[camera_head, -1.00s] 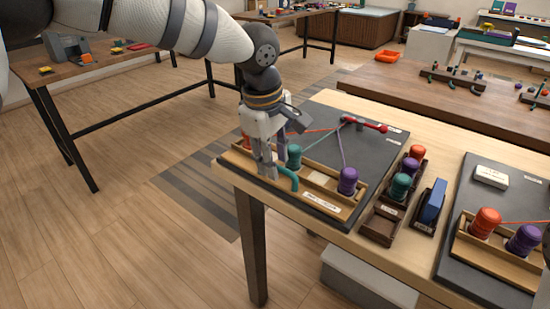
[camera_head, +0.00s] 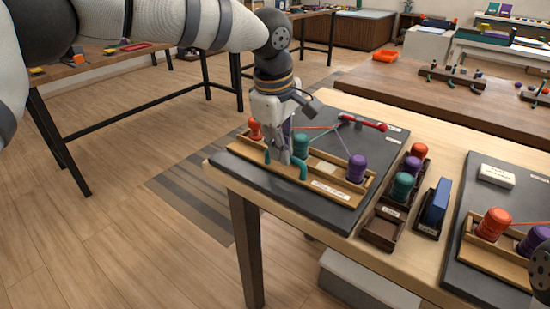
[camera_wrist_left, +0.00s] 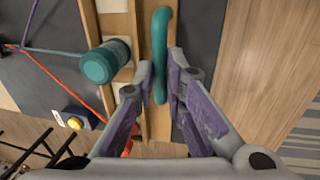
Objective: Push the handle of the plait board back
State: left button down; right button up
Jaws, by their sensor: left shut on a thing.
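The plait board is a dark slab (camera_head: 285,188) on the wooden table. Its wooden rack (camera_head: 357,197) carries a red bobbin (camera_head: 254,128), a teal bobbin (camera_head: 301,146) and a purple bobbin (camera_head: 357,167). A teal arched handle (camera_head: 302,170) stands on the rack's front side; it also shows in the left wrist view (camera_wrist_left: 160,40). My left gripper (camera_head: 279,157) is shut on the handle, one finger on each side of it. A bare dark strip of board lies in front of the rack. My right gripper is out of view.
A red-knobbed lever (camera_head: 370,125) is at the board's back, where the cords meet. To the right are a bobbin tray (camera_head: 381,229), a blue block (camera_head: 435,200) in a holder and a second dark board (camera_head: 470,272). The floor at left is clear.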

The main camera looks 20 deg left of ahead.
pick_arm(q)
jog(key=shift+w, duration=0.1)
jog(key=c, duration=1.7)
grip_release()
jog(key=shift+w, duration=0.2)
jog(key=shift+o, duration=0.2)
jog(key=shift+s, duration=0.1)
notch_tip(320, 180, up, 12)
jog(key=s, duration=0.2)
jog(key=shift+a, duration=0.35)
